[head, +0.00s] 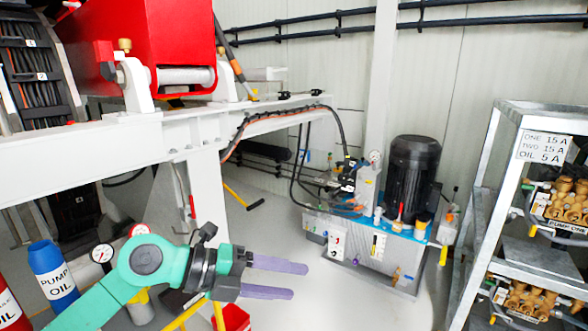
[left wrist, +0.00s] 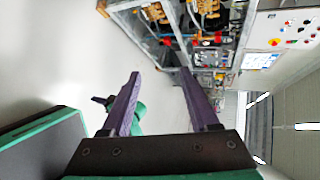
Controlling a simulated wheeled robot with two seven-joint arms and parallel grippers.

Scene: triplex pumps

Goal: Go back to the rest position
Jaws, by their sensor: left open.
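My left gripper (head: 300,281) comes in from the lower left of the head view on its green arm. Its two purple fingers are spread apart, point right and hold nothing. In the left wrist view the left gripper (left wrist: 160,75) is also open and empty, with bare floor and the shelf rack beyond it. A small green and dark part (left wrist: 138,118) shows behind one finger there; it looks like my other arm, but its jaws cannot be made out. The right gripper does not show in the head view.
A blue pump oil bottle (head: 52,275) and gauges stand beside my left arm. A white steel frame (head: 100,148) carries a red machine (head: 150,40). A motor unit (head: 410,170) stands behind. A metal rack (head: 490,150) with brass pumps (head: 568,200) is at right.

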